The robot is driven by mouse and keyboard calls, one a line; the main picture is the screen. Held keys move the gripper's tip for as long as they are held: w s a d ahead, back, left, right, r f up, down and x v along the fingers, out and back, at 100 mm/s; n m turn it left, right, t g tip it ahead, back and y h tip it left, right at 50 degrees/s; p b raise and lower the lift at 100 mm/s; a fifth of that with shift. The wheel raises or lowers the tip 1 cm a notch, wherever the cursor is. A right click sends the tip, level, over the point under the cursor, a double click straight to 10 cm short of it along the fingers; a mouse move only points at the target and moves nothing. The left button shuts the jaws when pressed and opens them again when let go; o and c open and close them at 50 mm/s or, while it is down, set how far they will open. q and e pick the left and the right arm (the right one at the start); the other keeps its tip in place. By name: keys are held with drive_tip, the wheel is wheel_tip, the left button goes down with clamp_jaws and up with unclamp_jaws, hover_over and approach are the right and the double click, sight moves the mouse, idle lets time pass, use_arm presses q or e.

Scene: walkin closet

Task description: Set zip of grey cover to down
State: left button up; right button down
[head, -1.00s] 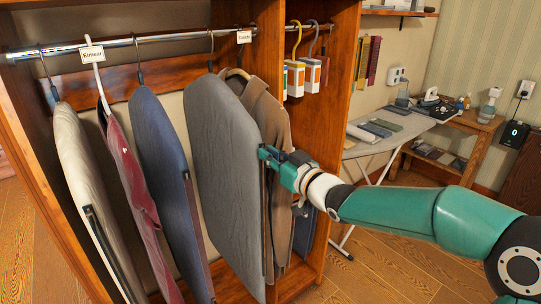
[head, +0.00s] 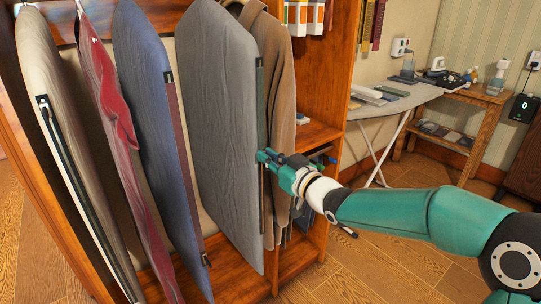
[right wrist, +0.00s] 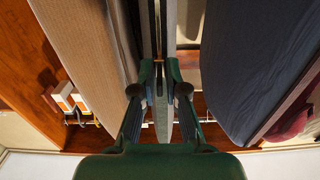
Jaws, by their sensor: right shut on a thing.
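The grey cover (head: 222,130) hangs in the closet between the blue cover and a brown coat. Its zip (head: 260,105) runs down its right edge, and a dark strip shows along it above my gripper. My right gripper (head: 265,157) is at that edge, partway down the cover, shut on the zip pull. In the right wrist view my right gripper (right wrist: 160,78) has its fingers close together around the zip line, and the grey cover's narrow edge (right wrist: 169,25) stands between them. The pull itself is mostly hidden by the fingers. My left gripper is not in view.
A blue cover (head: 150,120), a red garment (head: 105,110) and a cream cover (head: 60,130) hang to the left. The brown coat (head: 283,100) hangs close on the right. The wooden closet divider (head: 335,80) is right of it. An ironing board (head: 400,108) stands beyond, with open floor in front.

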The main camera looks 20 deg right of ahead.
wheel_tip(320, 180, down, 23)
drive_tip(key=b, duration=1.8)
drive_tip(key=shift+f, duration=0.1)
drive_tip(key=c, duration=1.3)
unclamp_jaws()
drive_tip(key=shift+c, duration=0.2)
drive_tip(key=shift+s, duration=0.1)
approach(262, 221)
drive_tip(key=v, duration=0.5)
drive_tip(key=shift+s+d, duration=0.1)
drive_tip(key=shift+s, duration=0.1)
